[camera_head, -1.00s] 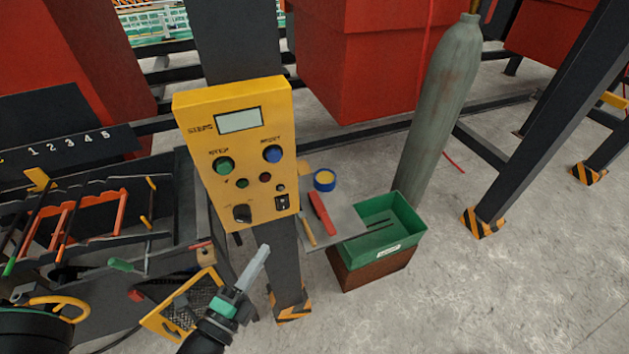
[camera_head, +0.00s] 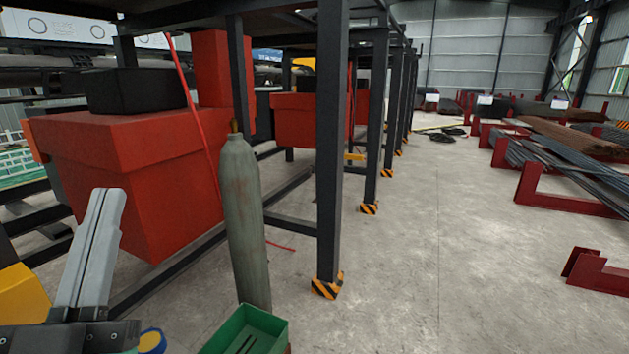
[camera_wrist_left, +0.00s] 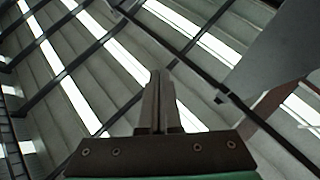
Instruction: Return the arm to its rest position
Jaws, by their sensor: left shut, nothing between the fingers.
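My left gripper (camera_head: 98,245) stands at the lower left of the head view, its grey fingers pointing up. The fingers are closed together with nothing between them. In the left wrist view the shut fingers (camera_wrist_left: 158,90) point up towards the roof, with no object near them. My right gripper is in neither view.
A grey-green gas cylinder (camera_head: 244,215) stands right of the gripper, with a green open bin (camera_head: 265,322) below it. Red box-shaped units (camera_head: 150,190) and dark posts (camera_head: 331,150) stand behind. Open concrete floor (camera_head: 430,270) lies to the right, before red racks with bars (camera_head: 565,165).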

